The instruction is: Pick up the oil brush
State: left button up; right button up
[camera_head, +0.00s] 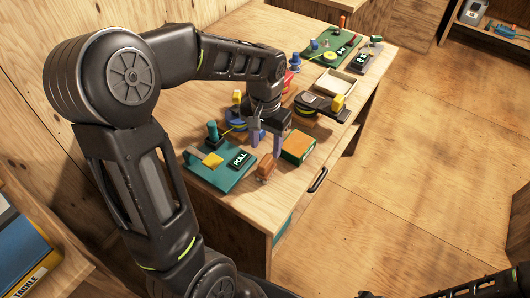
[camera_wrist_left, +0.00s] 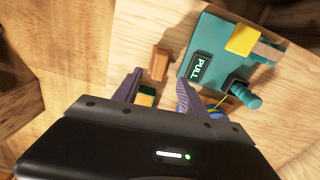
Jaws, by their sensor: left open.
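A small brown wooden piece (camera_head: 265,168) lies on the table just right of the teal PULL board; it looks like it could be the oil brush, but I see no bristles clearly. In the left wrist view the brown piece (camera_wrist_left: 160,63) lies just beyond the fingertips. My left gripper (camera_head: 265,143) points down above the table, between the teal board and a green-and-orange box. Its purple-grey fingers (camera_wrist_left: 158,80) are apart with nothing between them. My right gripper is not in view.
The teal board (camera_head: 219,178) has a peg and yellow block on it; it also shows in the wrist view (camera_wrist_left: 215,45). The green-and-orange box (camera_head: 298,147) sits to the right. A reel (camera_head: 307,112), a tray (camera_head: 335,83) and a green board (camera_head: 330,47) stand farther back.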

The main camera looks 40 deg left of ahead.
aim_at(266, 160)
pick_arm(q)
jog(key=shift+a+r, duration=0.15)
jog(key=shift+a, duration=0.05)
jog(key=shift+s+d+r, duration=0.1)
jog(key=shift+s+d, duration=0.15)
jog(key=shift+w+a+f, duration=0.1)
jog(key=shift+f, duration=1.25)
jog(key=shift+f+p, duration=0.7)
jog(key=shift+f, duration=1.95)
grip_shut()
